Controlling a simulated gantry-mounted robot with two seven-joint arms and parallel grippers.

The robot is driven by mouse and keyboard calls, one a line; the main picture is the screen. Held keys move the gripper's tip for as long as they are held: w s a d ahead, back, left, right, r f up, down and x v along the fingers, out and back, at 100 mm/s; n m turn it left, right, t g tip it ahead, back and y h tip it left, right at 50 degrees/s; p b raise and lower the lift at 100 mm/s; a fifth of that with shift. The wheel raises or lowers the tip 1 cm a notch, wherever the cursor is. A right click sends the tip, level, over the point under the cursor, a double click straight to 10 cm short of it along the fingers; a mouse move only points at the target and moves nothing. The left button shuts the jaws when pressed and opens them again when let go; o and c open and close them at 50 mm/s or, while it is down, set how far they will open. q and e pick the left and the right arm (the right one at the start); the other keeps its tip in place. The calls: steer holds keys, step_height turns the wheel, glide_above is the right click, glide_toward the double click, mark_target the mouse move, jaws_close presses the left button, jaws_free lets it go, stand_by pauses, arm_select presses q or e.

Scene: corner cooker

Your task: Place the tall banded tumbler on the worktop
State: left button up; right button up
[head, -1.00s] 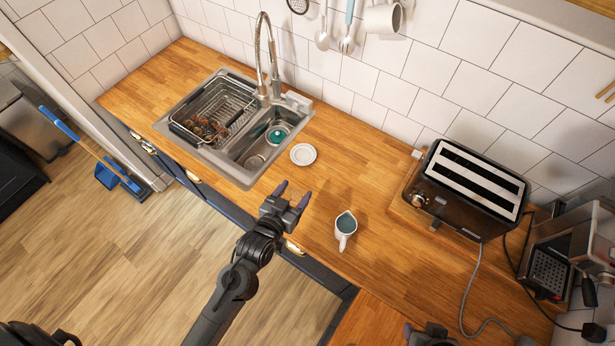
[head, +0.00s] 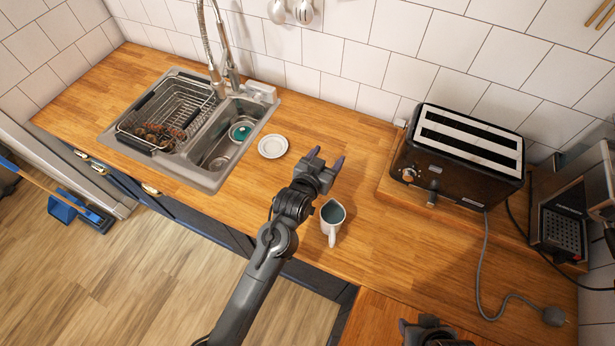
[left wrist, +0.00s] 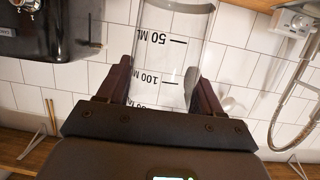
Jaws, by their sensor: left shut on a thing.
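My left gripper (head: 325,160) is above the worktop (head: 370,165), between the white saucer and the white jug in the head view. In the left wrist view its dark fingers (left wrist: 162,85) are shut on a clear glass vessel (left wrist: 172,50) with black ML marks and a grey band near the top of the picture. I take this vessel to be the tall banded tumbler; its far end is cut off. It cannot be made out in the head view. My right gripper (head: 430,330) shows partly at the bottom edge, and its jaws cannot be read.
A white jug (head: 333,222) stands just right of my left arm. A white saucer (head: 273,146) lies beside the sink (head: 205,180), which holds a wire rack (head: 170,112). A toaster (head: 455,160) and coffee machine (head: 575,205) stand right. Worktop between jug and toaster is clear.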

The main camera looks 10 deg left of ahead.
arm_select(q)
steer(key=shift+w+f, duration=0.1)
steer(key=shift+f, duration=0.4)
steer(key=shift+a+f, duration=0.2)
steer(key=shift+a, duration=0.05)
steer(key=shift+a+f+p, duration=0.25)
steer(key=shift+a+f, duration=2.35)
steer(key=shift+a, duration=0.2)
steer(key=shift+a+f+p, duration=0.25)
steer(key=shift+a+f, duration=2.35)
steer(key=shift+a, duration=0.15)
steer(key=shift+f, duration=0.15)
steer(key=shift+f, duration=0.1)
steer(key=o, duration=1.2)
steer(key=shift+f, duration=0.1)
